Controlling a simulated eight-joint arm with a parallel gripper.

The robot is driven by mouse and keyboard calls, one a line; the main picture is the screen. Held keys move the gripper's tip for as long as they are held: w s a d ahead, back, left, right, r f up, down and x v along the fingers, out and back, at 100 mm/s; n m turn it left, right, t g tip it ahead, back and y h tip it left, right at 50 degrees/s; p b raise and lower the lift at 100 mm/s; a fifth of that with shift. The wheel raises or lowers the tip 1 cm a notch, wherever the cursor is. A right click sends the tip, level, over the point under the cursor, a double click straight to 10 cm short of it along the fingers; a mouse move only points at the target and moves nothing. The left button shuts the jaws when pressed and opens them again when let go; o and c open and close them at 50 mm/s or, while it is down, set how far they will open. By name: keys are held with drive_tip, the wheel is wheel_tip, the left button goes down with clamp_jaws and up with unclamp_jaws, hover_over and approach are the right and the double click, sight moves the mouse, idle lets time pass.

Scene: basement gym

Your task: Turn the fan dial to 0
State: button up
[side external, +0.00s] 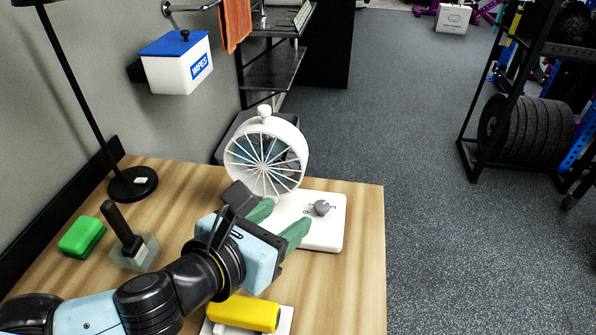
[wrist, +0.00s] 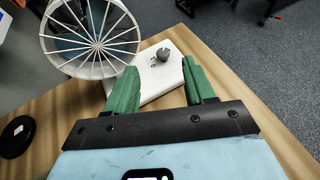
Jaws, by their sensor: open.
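A white desk fan (side external: 266,155) with a round spoked cage stands near the far edge of the wooden table. Its flat white base (side external: 331,238) carries a small grey dial (side external: 321,208) toward the right. The dial's markings are too small to read. My gripper (side external: 283,220) has green fingers, spread apart and empty, over the near side of the base. In the wrist view the grey dial (wrist: 162,54) shows beyond and between the fingertips (wrist: 160,75), apart from both. The fan cage (wrist: 90,38) is at the upper left there, close to the left finger.
On the wooden table (side external: 362,270) are a green block (side external: 82,236), a black-handled object in a clear block (side external: 133,248), a yellow block (side external: 244,313) and a black lamp base (side external: 133,184). A wipes box (side external: 178,66) hangs on the wall. The table's right strip is clear.

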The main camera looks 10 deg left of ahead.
sight(323, 206)
drive_tip(key=w+d+f, duration=0.1)
drive_tip(key=w+f, duration=0.1)
drive_tip(key=w, duration=0.1)
drive_tip(key=w+d+f, duration=0.1)
drive_tip(key=w+f, duration=0.2)
drive_tip(key=w, duration=0.1)
drive_tip(key=w+d+f, duration=0.2)
drive_tip(key=w+f, duration=0.1)
drive_tip(key=shift+w+d+f, duration=0.1)
drive_tip(key=shift+w+f, duration=0.1)
drive_tip(key=shift+f, duration=0.05)
idle(0.3)
drive_tip(key=c, duration=1)
drive_tip(key=shift+s+d+n+y, duration=0.1)
drive_tip(key=shift+n+y, duration=0.2)
drive_tip(key=shift+y, duration=0.1)
drive_tip(key=n+y, duration=0.1)
drive_tip(key=y, duration=0.1)
drive_tip(key=n+t+y, duration=0.1)
drive_tip(key=n, duration=0.1)
drive_tip(key=shift+s+d+y, duration=0.1)
drive_tip(key=shift+d+y, duration=0.25)
drive_tip(key=shift+y, duration=0.05)
drive_tip(key=n+y, duration=0.4)
drive_tip(key=n+g+y, duration=0.1)
drive_tip(key=y, duration=0.1)
drive_tip(key=shift+d+n, duration=0.4)
